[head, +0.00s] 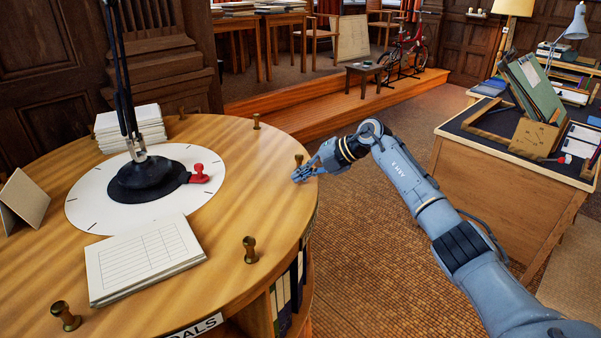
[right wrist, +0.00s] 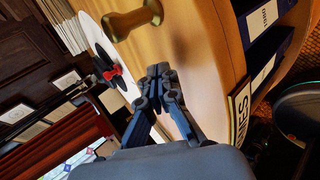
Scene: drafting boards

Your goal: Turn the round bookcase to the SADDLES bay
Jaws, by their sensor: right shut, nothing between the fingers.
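The round bookcase (head: 225,260) has a wooden top with several brass-coloured pegs near its rim. A label ending in "DALS" (head: 193,328) shows at the front, cut off by the frame; the word SADDLES is not readable anywhere. My right gripper (head: 300,175) is shut and empty at the right rim, close to a peg (head: 298,159). In the right wrist view, my fingertips (right wrist: 158,72) are together beside a peg (right wrist: 133,21); I cannot tell if they touch it. A label ending in "NES" (right wrist: 240,114) is on the rim there. My left gripper is out of view.
On the top are a white dial (head: 88,205) with a black lamp base (head: 145,180), a red-handled object (head: 200,173), a sheet pad (head: 143,258), a paper stack (head: 130,125) and a folded card (head: 24,202). A desk (head: 500,190) stands right; floor lies between.

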